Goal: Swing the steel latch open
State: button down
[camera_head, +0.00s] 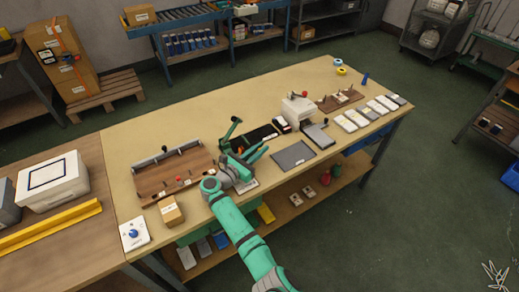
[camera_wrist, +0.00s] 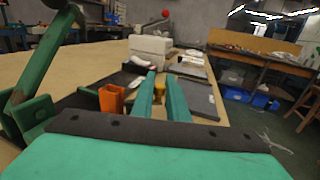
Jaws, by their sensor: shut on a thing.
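My gripper (camera_head: 257,153) is low over the middle of the bench, beside a green lever device (camera_head: 229,131) with a dark knob. In the wrist view the green fingers (camera_wrist: 161,98) point ahead with a small yellow piece (camera_wrist: 159,91) between them, and they are shut on it. I cannot tell what the yellow piece belongs to. An orange block (camera_wrist: 111,98) stands just left of the fingers. The green lever device also shows at the left of the wrist view (camera_wrist: 38,70). I cannot make out a steel latch for certain; the hand and arm hide part of this spot.
A white press (camera_head: 298,110) with a red-tipped handle stands beyond the gripper. A dark grey pad (camera_head: 293,155) lies to its right. A wooden board with a metal bar (camera_head: 160,180) and a cardboard box (camera_head: 171,211) are at left.

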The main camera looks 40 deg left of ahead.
jog(key=shift+d+r, duration=0.1)
jog(key=shift+r, duration=0.05)
jog(key=c, duration=1.7)
grip_release()
jog(key=shift+c, duration=0.2)
jog(key=shift+s, duration=0.1)
jog(key=shift+s, duration=0.25)
jog(key=s, duration=0.4)
jog(key=s+a, duration=0.1)
jog(key=s, duration=0.2)
jog(key=shift+w, duration=0.15)
